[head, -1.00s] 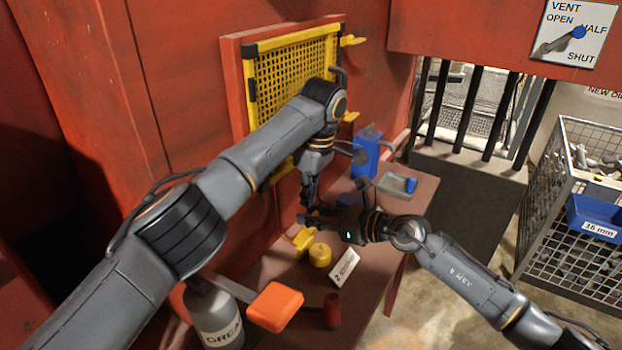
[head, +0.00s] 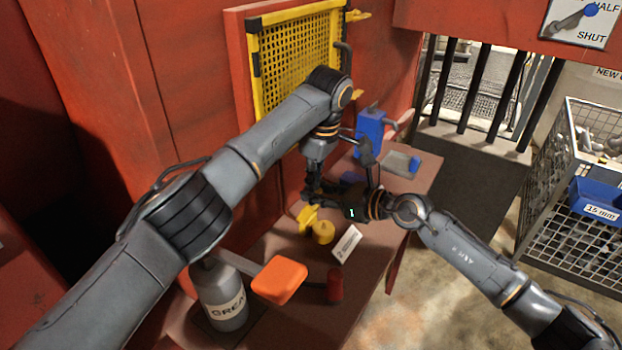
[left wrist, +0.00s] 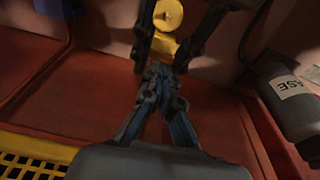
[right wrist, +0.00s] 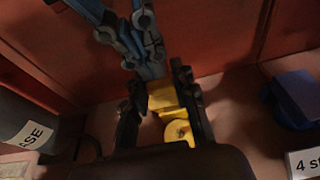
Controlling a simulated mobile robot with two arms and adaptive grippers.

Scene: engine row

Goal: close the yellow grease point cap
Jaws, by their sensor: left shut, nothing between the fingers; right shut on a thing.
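The yellow grease point cap (head: 308,217) is a blocky flap standing beside a round yellow fitting (head: 323,232) on the red-brown bench. My right gripper (right wrist: 160,100) is shut on the cap, one finger on each side of it in the right wrist view. The round fitting (right wrist: 178,132) shows just in front of the cap there. My left gripper (left wrist: 160,75) is shut and empty, its fingertips close to the cap and to the right gripper's fingers. In the head view, both grippers partly cover each other behind the cap.
A white number card (head: 347,244) stands right of the fitting. An orange block (head: 280,279), a dark red cylinder (head: 334,286) and a grease bottle (head: 222,297) are nearer. A blue container (head: 369,132) and a tray (head: 401,163) are farther back. A yellow mesh guard (head: 298,70) is on the wall.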

